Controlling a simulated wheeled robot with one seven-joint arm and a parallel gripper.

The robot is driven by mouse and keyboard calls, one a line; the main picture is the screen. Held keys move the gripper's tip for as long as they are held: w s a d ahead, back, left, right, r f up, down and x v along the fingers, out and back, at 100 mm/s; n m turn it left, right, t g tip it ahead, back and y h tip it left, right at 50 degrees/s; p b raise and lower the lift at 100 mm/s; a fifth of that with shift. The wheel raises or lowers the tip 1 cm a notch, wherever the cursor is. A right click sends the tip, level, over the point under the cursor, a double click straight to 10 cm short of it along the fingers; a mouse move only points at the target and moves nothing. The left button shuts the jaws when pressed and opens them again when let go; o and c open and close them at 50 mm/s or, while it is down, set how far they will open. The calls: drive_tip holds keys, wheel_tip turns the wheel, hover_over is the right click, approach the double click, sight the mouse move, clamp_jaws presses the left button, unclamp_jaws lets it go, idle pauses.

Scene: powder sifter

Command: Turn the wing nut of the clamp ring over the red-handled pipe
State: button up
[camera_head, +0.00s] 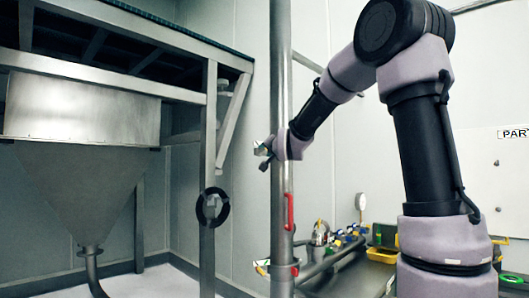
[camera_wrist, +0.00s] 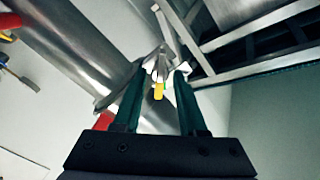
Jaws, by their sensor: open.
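The vertical steel pipe (camera_head: 281,90) bears a red handle (camera_head: 289,211) on its lower part. In the wrist view the pipe (camera_wrist: 85,45) runs diagonally from the upper left. My gripper (camera_head: 263,153) is beside the pipe, above the red handle. In the wrist view my gripper (camera_wrist: 157,75) is open, its two dark green fingers on either side of a small bright metal piece (camera_wrist: 157,62) with a yellow tip (camera_wrist: 158,91). This looks like the wing nut at the clamp ring. The ring itself is hard to make out. I cannot tell whether the fingers touch the piece.
A steel hopper (camera_head: 75,185) hangs under a frame (camera_head: 209,150) on the left. A black handwheel (camera_head: 213,207) is in front of the frame's post. Another fitting (camera_head: 262,267) sits low on the pipe.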

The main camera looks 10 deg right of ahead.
drive_tip(key=shift+w+a, duration=0.1)
drive_tip(key=shift+w, duration=1.1)
clamp_jaws()
